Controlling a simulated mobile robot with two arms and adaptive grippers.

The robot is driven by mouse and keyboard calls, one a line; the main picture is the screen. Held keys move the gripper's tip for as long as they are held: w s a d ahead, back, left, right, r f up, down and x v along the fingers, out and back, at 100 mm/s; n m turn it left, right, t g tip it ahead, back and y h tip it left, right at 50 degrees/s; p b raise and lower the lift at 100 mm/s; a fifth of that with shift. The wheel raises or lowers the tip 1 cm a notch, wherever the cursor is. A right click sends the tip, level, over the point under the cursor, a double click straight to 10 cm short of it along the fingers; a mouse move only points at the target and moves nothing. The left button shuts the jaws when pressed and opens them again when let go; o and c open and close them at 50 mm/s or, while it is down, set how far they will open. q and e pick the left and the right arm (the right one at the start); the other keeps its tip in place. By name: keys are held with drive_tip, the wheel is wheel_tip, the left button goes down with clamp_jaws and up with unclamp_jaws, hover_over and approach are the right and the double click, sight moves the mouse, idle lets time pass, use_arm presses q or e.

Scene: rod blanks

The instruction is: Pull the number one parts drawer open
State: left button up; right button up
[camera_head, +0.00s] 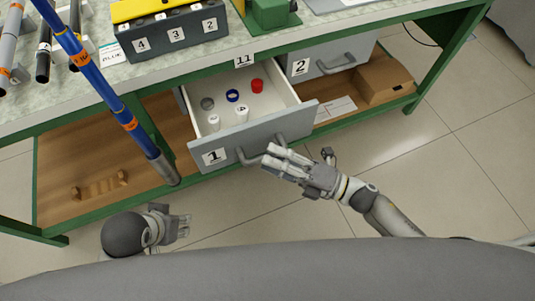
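The number one parts drawer (262,136) is a grey-fronted drawer with a white inside, marked "1" on its front. It stands pulled out from under the bench, and its inside shows. Its grey bar handle (247,161) is on the front face. My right gripper (270,158) is at the handle, its fingers overlapping the right part of the bar. The fingers hide that part, so I cannot tell whether they are closed on it. My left gripper (186,226) is low in the view, left of the drawer, empty, with its fingers apart.
Several small caps and rings, including a red cap (257,86) and a blue ring (232,96), lie in the drawer. Drawer "2" (325,62) is at the right. A blue pole (92,75) stands at the left. A cardboard box (384,79) sits on the lower shelf.

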drive_tip(key=v, duration=1)
drive_tip(key=shift+a, duration=0.1)
